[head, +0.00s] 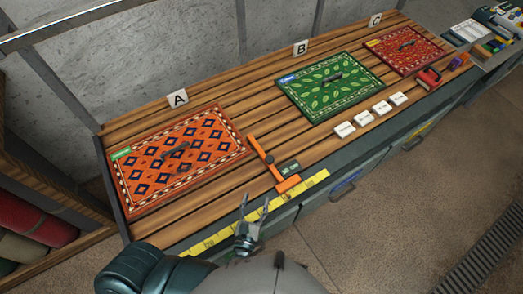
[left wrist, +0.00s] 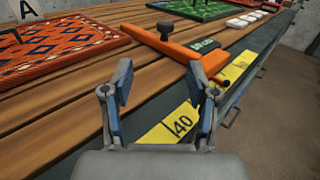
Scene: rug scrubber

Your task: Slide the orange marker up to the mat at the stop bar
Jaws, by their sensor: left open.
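An orange T-shaped piece (head: 257,150) with a black knob (head: 269,159) lies across the bench slats, right of the patterned orange mat (head: 128,187) at card A. Its short end (head: 288,184) sits over the yellow ruler. I cannot tell whether marker and stop bar are separate parts. A slatted gap separates the piece from the mat. My left gripper (head: 254,206) is open and empty by the bench's front edge, nearer me than the piece. In the left wrist view, the right finger of the gripper (left wrist: 157,82) partly overlaps the orange end (left wrist: 207,68). My right gripper is not in view.
A dark label (head: 290,168) lies beside the orange piece. A green mat (head: 307,104) is at card B and a red mat (head: 420,61) at card C. White blocks (head: 371,117) stand along the front. The yellow ruler (head: 228,232) runs along the front edge.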

